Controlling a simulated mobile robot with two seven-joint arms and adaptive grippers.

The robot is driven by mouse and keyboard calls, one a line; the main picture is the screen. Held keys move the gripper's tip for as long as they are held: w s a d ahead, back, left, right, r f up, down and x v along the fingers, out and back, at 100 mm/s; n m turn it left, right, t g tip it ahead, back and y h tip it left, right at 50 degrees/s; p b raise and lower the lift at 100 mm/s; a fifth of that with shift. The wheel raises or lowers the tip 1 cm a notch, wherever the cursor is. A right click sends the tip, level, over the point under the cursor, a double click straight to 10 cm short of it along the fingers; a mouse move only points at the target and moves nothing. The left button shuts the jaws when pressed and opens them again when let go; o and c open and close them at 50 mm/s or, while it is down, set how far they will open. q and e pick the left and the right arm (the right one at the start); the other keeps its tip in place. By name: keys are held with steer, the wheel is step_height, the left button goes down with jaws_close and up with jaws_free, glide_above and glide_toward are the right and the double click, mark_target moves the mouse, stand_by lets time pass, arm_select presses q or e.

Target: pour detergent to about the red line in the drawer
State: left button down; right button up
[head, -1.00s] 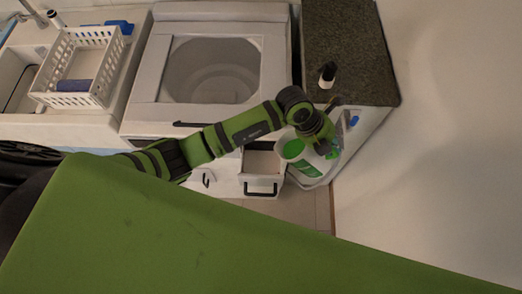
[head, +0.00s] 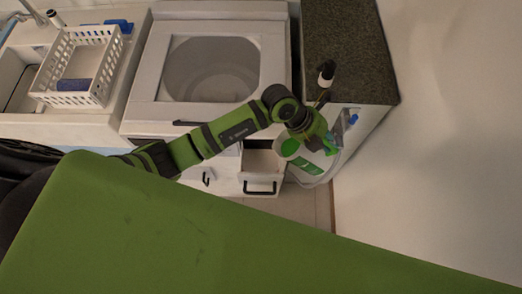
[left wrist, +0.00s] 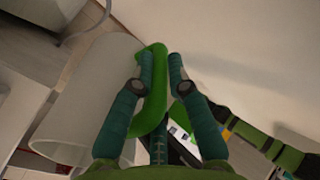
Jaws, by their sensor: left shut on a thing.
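A white detergent bottle (head: 316,170) with a green cap or mouth (head: 290,147) and a green label is held in my left gripper (head: 322,143), in the head view. The bottle leans left, its green end beside the open white drawer (head: 261,187) and near its right side. In the left wrist view, the fingers of my left gripper (left wrist: 162,58) close around the green handle part (left wrist: 152,100); the pale bottle body (left wrist: 88,100) lies to the left. The red line and the drawer's contents cannot be made out. My right gripper is not in view.
A white washing machine (head: 160,112) with a round window stands behind the drawer. A dark stone counter (head: 345,40) with a small dark-and-white object (head: 326,75) is at the right, next to a plain wall. A white basket (head: 75,98) sits by the sink at left.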

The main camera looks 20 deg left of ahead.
arm_select(q)
steer(key=shift+a+r, duration=0.15)
steer(key=shift+r, duration=0.1)
steer(key=shift+r+h, duration=0.1)
steer(key=shift+h, duration=0.2)
steer(key=shift+a, duration=0.1)
steer(key=shift+s+a+r, duration=0.1)
steer(key=shift+a, duration=0.05)
steer(key=shift+h, duration=0.3)
